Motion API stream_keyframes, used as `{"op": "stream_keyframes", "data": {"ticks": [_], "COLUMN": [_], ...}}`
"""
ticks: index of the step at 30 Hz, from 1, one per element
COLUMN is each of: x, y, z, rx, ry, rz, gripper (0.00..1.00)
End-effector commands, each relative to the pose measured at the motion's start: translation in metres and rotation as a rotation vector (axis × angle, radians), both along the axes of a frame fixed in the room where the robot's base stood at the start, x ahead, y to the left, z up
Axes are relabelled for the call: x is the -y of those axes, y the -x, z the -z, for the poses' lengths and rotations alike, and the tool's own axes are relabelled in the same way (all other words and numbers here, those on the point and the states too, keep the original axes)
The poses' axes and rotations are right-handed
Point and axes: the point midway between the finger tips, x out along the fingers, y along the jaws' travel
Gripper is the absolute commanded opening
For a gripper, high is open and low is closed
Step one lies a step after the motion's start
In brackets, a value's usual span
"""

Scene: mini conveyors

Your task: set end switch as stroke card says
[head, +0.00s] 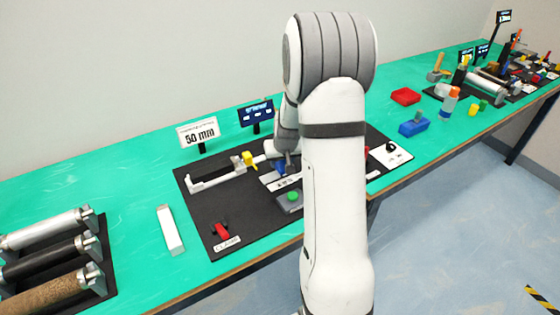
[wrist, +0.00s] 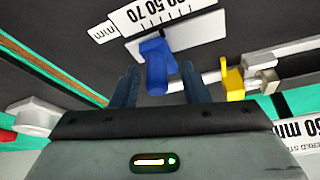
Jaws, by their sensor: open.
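The stroke card (head: 199,135) stands behind the black board and reads 50 mm. Part of it also shows in the wrist view (wrist: 297,132). The blue end switch (wrist: 155,68) sits by a white printed mm scale (wrist: 172,18); the numbers 50 and 70 are legible, but the exact setting is not clear. In the head view the switch is mostly hidden by my arm. My gripper (wrist: 159,72) is open, with one finger on each side of the blue switch; I cannot tell whether either finger touches it.
A yellow piece (head: 249,160) sits on the rod beside the switch. The black board (head: 205,210) also carries a green button (head: 293,196) and a red clamp (head: 222,231). A dark display (head: 256,112) stands behind. A white block (head: 170,230) lies left of the board.

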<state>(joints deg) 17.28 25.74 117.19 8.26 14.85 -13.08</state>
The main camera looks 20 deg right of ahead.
Motion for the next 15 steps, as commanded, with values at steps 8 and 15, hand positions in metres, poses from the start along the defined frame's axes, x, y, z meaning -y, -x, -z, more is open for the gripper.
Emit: {"op": "stream_keyframes", "data": {"ticks": [8,15], "x": [-0.002,-0.005], "y": [0.014,0.025], "z": [-0.036,-0.064], "rx": [0.005,0.003], "ry": [0.002,0.001], "rz": [0.000,0.000], "gripper": [0.41,0.41]}}
